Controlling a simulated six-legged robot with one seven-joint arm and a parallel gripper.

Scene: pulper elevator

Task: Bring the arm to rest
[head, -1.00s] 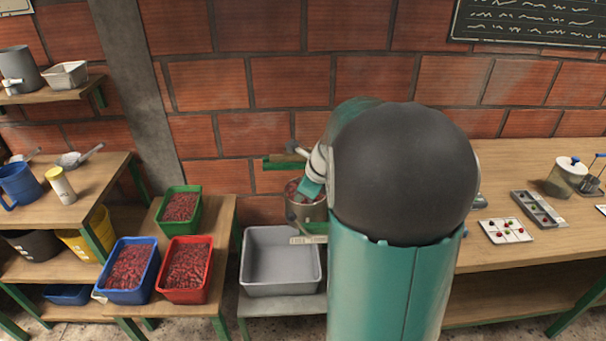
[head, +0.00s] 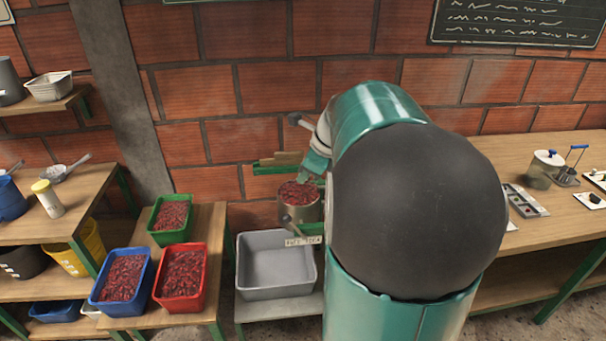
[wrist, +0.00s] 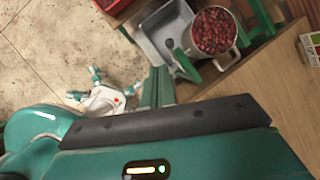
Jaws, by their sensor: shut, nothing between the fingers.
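My arm fills the middle right of the head view, bent at a large dark joint, with its upper part reaching back toward the brick wall. My gripper (wrist: 157,76) shows in the wrist view with its two fingers together and nothing between them. In the head view the arm's far end is beside the top of the pulper hopper (head: 300,197), and the fingers cannot be made out there. The hopper is a metal pot full of red cherries. It also shows in the wrist view (wrist: 211,32), to the right of the fingers and apart from them.
A grey bin (head: 276,284) stands below the hopper. Green (head: 171,218), blue (head: 123,276) and red (head: 181,275) tubs of cherries stand on a low table at left. A long wooden bench (head: 540,235) with trays is at right. Concrete floor (wrist: 50,55) is open left of the fingers.

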